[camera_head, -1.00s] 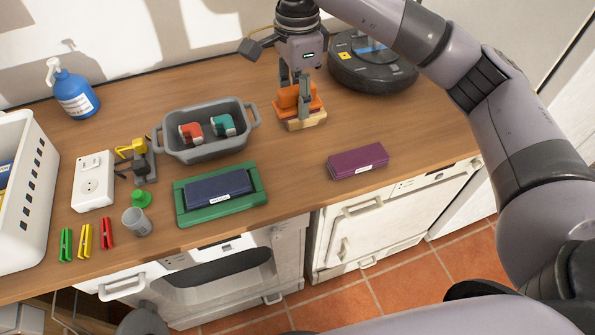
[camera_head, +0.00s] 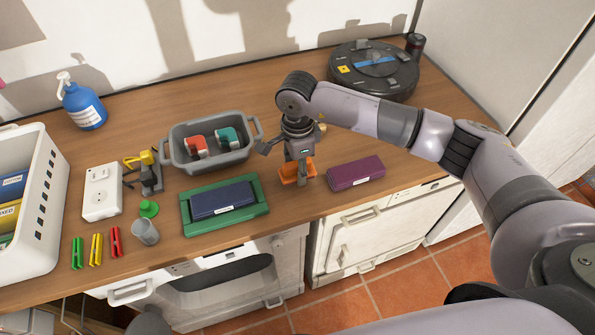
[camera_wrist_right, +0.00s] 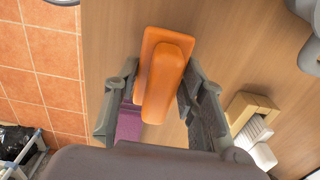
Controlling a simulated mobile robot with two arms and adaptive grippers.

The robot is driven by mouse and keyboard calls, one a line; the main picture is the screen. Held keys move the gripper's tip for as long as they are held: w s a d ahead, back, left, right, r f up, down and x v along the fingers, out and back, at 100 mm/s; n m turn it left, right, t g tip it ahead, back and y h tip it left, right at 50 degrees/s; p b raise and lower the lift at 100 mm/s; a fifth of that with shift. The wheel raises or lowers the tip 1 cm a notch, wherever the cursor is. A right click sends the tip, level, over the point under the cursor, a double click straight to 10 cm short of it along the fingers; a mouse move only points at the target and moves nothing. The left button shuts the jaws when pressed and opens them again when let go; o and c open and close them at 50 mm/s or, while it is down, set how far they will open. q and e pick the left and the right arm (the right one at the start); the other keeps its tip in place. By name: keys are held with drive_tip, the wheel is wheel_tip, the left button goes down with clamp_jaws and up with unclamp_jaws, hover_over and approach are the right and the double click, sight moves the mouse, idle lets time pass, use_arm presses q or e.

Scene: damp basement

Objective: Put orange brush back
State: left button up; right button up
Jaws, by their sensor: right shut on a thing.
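The orange brush (camera_head: 290,173) has a flat plate with a long rounded grip on top; it shows clearly in the right wrist view (camera_wrist_right: 162,82). My right gripper (camera_head: 298,175) is shut on it, with one finger on each side (camera_wrist_right: 157,105). It is near the counter's front edge, between the green tray (camera_head: 262,209) and the purple block (camera_head: 356,171). I cannot tell whether its underside touches the counter. A dark blue block (camera_head: 222,199) lies on the green tray. My left gripper is not in view.
A pale wooden piece with white parts (camera_wrist_right: 243,110) lies beside the right gripper, mostly hidden in the head view. A grey basin (camera_head: 185,162) with red and teal items stands behind the tray. A black round robot vacuum (camera_head: 374,70) is at the back right. The counter (camera_head: 120,265) ends just in front.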

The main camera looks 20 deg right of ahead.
wheel_tip(320, 180, down, 2)
drive_tip(key=shift+f, duration=0.55)
drive_tip(key=o, duration=1)
drive_tip(key=shift+o, duration=0.2)
drive_tip(key=shift+r+p, duration=0.3)
drive_tip(key=shift+p, duration=0.05)
drive_tip(key=shift+r+b, duration=0.35)
wheel_tip(320, 180, up, 10)
drive_tip(key=shift+f+b, duration=0.2)
drive_tip(key=shift+b, duration=1)
drive_tip(key=shift+r, duration=0.75)
